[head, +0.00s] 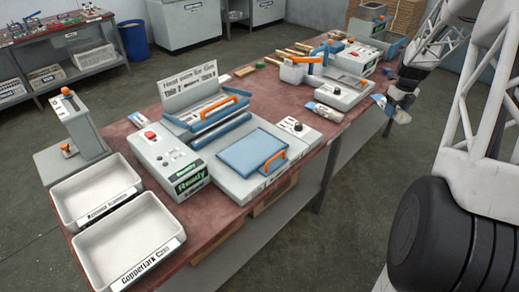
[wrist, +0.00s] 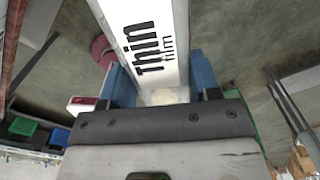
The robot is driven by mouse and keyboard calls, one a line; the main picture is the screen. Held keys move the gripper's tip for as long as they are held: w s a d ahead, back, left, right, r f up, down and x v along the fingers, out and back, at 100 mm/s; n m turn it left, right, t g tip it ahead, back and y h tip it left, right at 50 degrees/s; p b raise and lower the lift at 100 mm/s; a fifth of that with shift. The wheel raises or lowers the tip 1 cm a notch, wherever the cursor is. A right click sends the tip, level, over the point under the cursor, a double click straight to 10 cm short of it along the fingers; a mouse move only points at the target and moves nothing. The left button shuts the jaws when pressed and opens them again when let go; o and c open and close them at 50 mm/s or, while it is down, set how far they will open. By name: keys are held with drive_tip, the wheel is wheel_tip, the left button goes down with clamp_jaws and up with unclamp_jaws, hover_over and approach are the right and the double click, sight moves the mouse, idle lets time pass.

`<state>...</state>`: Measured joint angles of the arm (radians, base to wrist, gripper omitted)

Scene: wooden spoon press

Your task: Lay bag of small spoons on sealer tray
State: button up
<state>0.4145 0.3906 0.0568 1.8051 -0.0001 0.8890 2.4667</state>
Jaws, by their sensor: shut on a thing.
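My gripper (head: 396,106) is at the right, beyond the bench's right edge and above the floor. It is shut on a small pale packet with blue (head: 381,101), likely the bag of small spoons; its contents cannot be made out. In the wrist view, a white strip reading "Thin film" (wrist: 150,38) rises between two blue finger-like parts, with a pale clear piece (wrist: 165,96) at its base. The blue sealer tray (head: 247,150) with an orange handle lies flat and bare on the bench, left of my gripper and apart from it.
The heat-seam sealer (head: 205,105) stands behind the tray. A control box reading "Ready" (head: 170,165) is at its left. Two white bins (head: 130,235) fill the bench's near left. Another clear packet (head: 322,111) lies right of the tray. More machines (head: 335,75) stand at the back right.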

drive_tip(key=w+a+n, duration=0.2)
drive_tip(key=a, duration=1.3)
drive_tip(key=n, duration=0.4)
hover_over(253, 149)
drive_tip(key=shift+s+f, duration=0.1)
drive_tip(key=shift+f, duration=0.05)
drive_tip(key=shift+f, duration=3.15)
drive_tip(key=shift+f, duration=1.9)
drive_tip(key=shift+f, duration=0.1)
